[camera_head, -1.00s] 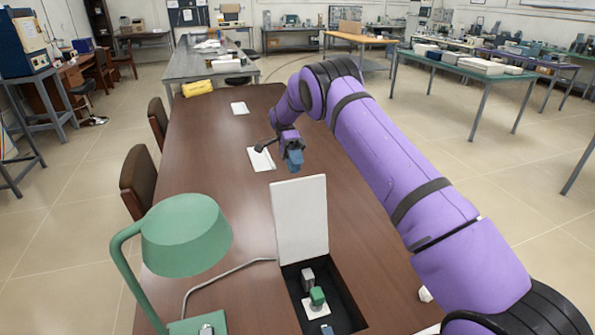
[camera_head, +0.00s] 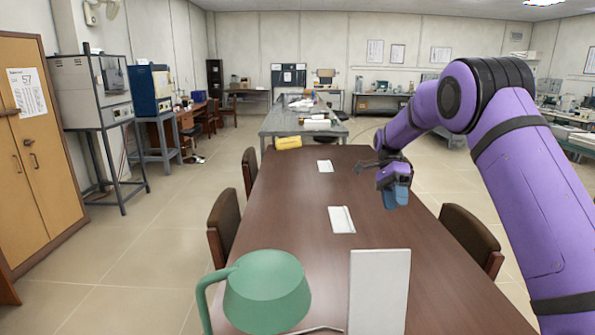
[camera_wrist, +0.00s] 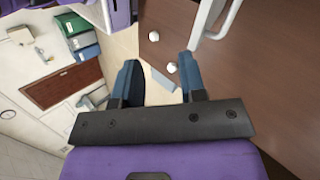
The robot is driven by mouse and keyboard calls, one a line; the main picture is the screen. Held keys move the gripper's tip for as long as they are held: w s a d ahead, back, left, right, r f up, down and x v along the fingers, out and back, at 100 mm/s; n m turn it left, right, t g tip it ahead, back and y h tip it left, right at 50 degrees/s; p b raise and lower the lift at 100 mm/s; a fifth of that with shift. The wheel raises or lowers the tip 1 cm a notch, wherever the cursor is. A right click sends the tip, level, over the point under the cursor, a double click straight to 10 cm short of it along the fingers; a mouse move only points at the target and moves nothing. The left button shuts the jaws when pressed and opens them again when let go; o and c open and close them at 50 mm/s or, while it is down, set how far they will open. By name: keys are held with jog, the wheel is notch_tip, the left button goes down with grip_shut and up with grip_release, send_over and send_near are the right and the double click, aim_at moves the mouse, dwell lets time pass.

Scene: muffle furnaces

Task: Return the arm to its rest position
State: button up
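My purple arm reaches in from the right in the head view. My gripper (camera_head: 395,193), with blue fingers, hangs above the brown table (camera_head: 300,190), right of its middle. In the wrist view, the two dark blue fingers of my gripper (camera_wrist: 160,80) stand apart with nothing visible between them. The gripper is open and empty, and it touches nothing that I can see.
A green lamp (camera_head: 265,290) and an upright white panel (camera_head: 379,290) stand at the table's near end. White papers (camera_head: 341,220) lie farther along. Chairs (camera_head: 225,225) line the table's left, and one chair (camera_head: 470,238) stands at its right.

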jog(key=s+d+r+n+t, duration=0.3)
jog(key=s+r+n+t, duration=0.35)
jog(key=s+r, duration=1.1)
jog(key=s+f+n+t, duration=0.2)
jog(key=s+n+t, duration=0.5)
jog(key=s, duration=1.6)
jog(key=shift+s+d+n, duration=0.15)
jog(key=shift+d+n, duration=0.2)
jog(key=shift+n, duration=0.3)
jog(key=shift+a, duration=0.15)
